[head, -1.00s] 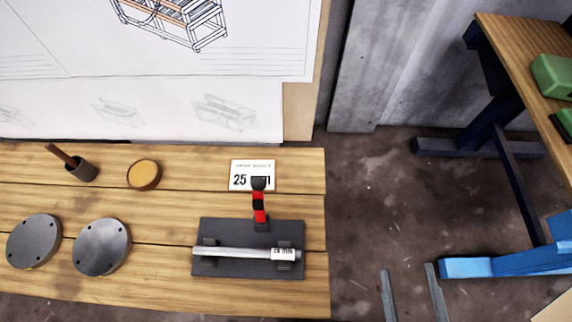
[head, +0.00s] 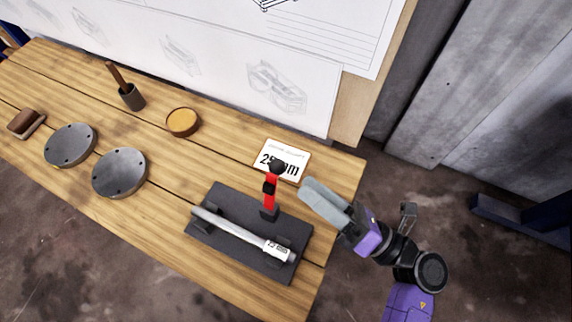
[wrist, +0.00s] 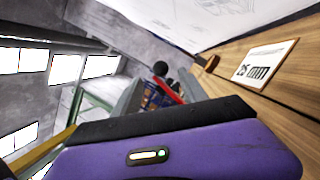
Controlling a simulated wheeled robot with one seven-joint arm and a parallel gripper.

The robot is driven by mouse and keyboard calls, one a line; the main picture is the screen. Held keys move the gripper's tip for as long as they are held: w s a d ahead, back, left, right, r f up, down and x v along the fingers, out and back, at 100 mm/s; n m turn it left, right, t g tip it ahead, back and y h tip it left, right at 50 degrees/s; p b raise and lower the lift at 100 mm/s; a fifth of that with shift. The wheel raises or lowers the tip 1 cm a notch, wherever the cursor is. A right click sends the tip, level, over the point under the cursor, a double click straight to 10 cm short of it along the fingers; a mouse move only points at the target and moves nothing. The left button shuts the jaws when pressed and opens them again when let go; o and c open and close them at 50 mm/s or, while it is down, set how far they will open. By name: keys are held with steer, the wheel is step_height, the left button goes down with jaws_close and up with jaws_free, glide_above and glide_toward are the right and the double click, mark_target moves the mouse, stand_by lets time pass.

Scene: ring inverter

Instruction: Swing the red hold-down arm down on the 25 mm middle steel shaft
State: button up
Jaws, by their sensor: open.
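The red hold-down arm (head: 271,190) stands upright with a black knob on top, behind the steel shaft. The steel shaft (head: 237,232) lies across two dark supports on a dark base plate (head: 226,195), with a white label near its right end. My gripper (head: 318,203) is just right of the red arm and apart from it in the head view. In the wrist view the red arm (wrist: 167,88) and its black knob show beyond my gripper (wrist: 155,100). The gripper is open and holds nothing. The shaft cannot be made out in the wrist view.
A white "25 mm" card (head: 290,163) stands behind the red arm, and it also shows in the wrist view (wrist: 258,68). The table's right edge is close.

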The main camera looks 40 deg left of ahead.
mark_target(279, 167)
steer(key=p+x, duration=0.1)
steer(key=x, duration=0.7)
steer(key=shift+s+a, duration=0.1)
steer(key=shift+a, duration=0.05)
steer(key=shift+c, duration=0.4)
jaws_close()
steer(key=shift+f, duration=0.1)
steer(key=shift+f, duration=0.2)
stand_by(0.6)
